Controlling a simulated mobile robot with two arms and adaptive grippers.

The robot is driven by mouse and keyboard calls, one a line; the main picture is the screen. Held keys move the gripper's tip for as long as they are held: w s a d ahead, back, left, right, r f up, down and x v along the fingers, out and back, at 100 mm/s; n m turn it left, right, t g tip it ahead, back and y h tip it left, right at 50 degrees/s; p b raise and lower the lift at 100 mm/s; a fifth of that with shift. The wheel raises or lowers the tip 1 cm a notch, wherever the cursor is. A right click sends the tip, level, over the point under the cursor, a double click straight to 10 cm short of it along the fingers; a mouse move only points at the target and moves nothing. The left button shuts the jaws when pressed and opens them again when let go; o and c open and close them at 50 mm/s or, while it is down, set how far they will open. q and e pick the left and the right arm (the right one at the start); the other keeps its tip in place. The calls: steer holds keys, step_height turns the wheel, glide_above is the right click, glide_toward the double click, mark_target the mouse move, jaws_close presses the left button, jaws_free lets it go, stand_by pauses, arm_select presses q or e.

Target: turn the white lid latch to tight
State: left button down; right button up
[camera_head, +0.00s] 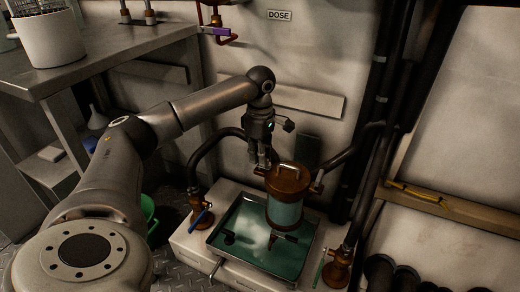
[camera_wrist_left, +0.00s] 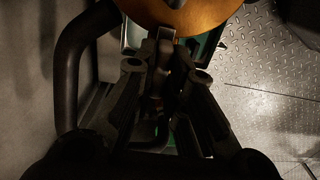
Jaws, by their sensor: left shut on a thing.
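A canister with a copper lid (camera_head: 287,183) and a pale glass body (camera_head: 285,213) stands upright over a tray. The lid's copper edge (camera_wrist_left: 185,14) fills the top of the left wrist view. My left gripper (camera_head: 262,166) points down at the lid's left side. In the left wrist view its fingers (camera_wrist_left: 165,75) are closed on a narrow pale-grey piece, the lid latch (camera_wrist_left: 165,45), at the lid's edge. The latch's far end and any tight mark are hidden or too dark to read. My right gripper is in neither view.
A metal tray (camera_head: 218,252) with greenish liquid lies under the canister. Dark pipes curve close on both sides, with a blue-handled valve (camera_head: 201,219) at left and a green-handled valve (camera_head: 336,272) at right. A steel bench (camera_head: 110,60) stands at the upper left.

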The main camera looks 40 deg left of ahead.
arm_select(q)
steer(key=c, duration=1.5)
jaws_free()
step_height(320, 180, up, 12)
